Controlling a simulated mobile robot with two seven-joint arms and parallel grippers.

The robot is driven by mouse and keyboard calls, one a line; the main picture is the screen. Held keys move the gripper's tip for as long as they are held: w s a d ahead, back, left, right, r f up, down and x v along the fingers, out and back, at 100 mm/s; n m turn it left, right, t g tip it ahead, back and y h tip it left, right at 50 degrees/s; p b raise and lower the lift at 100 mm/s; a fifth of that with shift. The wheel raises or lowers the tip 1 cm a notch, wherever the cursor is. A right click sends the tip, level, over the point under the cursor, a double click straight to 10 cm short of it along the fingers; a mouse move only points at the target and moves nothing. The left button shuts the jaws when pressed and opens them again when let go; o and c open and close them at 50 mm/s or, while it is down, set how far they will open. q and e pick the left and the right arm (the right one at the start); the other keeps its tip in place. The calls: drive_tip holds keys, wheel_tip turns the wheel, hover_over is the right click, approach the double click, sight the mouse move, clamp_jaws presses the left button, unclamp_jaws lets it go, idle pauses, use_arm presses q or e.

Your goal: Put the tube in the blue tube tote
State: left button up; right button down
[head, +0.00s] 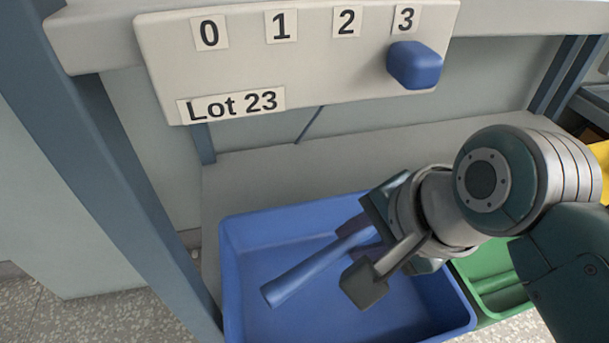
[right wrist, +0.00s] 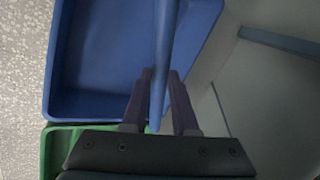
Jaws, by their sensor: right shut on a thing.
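The blue tube (head: 318,264) is held at one end by my right gripper (head: 366,258), which is shut on it. The tube is above the open blue tote (head: 231,265), tilted in the head view with its free end toward the lower left. In the right wrist view the tube (right wrist: 163,60) runs up from between the fingers (right wrist: 159,95), with the blue tote (right wrist: 60,60) behind it. I cannot tell exactly how high the tube is above the tote floor. The tote's visible floor is empty. My left gripper is not in view.
A green tote (head: 497,285) stands right of the blue one, partly hidden by my right arm; it also shows in the right wrist view (right wrist: 47,150). A panel (head: 300,70) marked 0 to 3 and "Lot 23", with a blue block (head: 415,65), hangs above. A blue-grey post (head: 130,180) stands at left.

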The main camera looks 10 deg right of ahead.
wheel_tip(320, 180, down, 12)
drive_tip(key=b, duration=0.6)
drive_tip(key=shift+s+f, duration=0.1)
drive_tip(key=shift+s, duration=0.05)
wheel_tip(320, 180, down, 4)
drive_tip(key=b, duration=0.3)
drive_tip(key=shift+f, duration=0.2)
drive_tip(key=shift+r, duration=0.1)
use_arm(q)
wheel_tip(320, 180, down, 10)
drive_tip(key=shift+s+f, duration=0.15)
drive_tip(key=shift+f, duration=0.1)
use_arm(e)
drive_tip(key=c, duration=1)
unclamp_jaws()
